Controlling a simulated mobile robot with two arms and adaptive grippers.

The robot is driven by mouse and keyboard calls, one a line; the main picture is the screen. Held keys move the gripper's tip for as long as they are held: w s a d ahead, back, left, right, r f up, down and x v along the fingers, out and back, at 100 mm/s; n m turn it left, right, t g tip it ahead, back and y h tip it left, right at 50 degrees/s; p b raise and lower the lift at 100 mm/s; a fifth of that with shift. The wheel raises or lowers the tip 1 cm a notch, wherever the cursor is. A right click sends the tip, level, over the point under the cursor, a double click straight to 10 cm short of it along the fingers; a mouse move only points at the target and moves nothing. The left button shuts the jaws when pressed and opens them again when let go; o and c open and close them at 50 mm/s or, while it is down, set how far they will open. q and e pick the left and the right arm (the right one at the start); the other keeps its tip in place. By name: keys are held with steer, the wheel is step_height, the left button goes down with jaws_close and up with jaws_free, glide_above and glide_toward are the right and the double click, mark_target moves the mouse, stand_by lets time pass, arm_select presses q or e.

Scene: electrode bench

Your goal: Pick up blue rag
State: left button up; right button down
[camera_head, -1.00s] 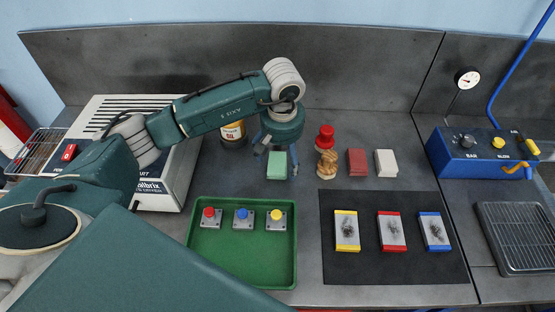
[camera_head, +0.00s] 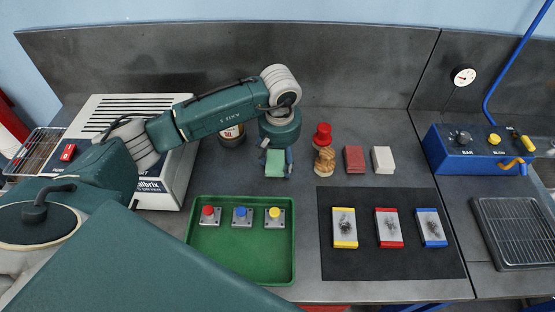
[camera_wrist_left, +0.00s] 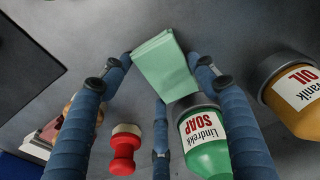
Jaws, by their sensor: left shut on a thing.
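No blue rag shows. A pale mint-green folded cloth or pad (camera_head: 275,165) is under my left gripper (camera_head: 277,162). In the left wrist view this green piece (camera_wrist_left: 165,68) lies between the blue-grey fingers of my left gripper (camera_wrist_left: 160,75), which is shut on it. Whether it is clear of the bench cannot be told. My right gripper is not in view.
Beside the gripper stand an oil bottle (camera_head: 231,133), a green soap bottle (camera_wrist_left: 206,140) and a red-topped wooden piece (camera_head: 323,158). Red (camera_head: 355,159) and white (camera_head: 383,160) blocks lie to the right. A green tray (camera_head: 190,262) and black mat (camera_head: 395,263) lie in front.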

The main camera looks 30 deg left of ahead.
mark_target(280, 159)
arm_select(q)
step_height(280, 159, up, 7)
steer(key=b, duration=0.3)
steer(key=shift+w+f, duration=0.15)
steer(key=shift+f, duration=0.05)
steer(key=s+d+b, duration=0.1)
steer(key=s+b, duration=0.2)
steer(key=s, duration=0.6)
steer(key=s+d+b, duration=0.2)
steer(key=s+b, duration=0.1)
steer(key=s, duration=0.6)
steer(key=shift+d+r, duration=0.2)
steer(key=shift+d, duration=0.05)
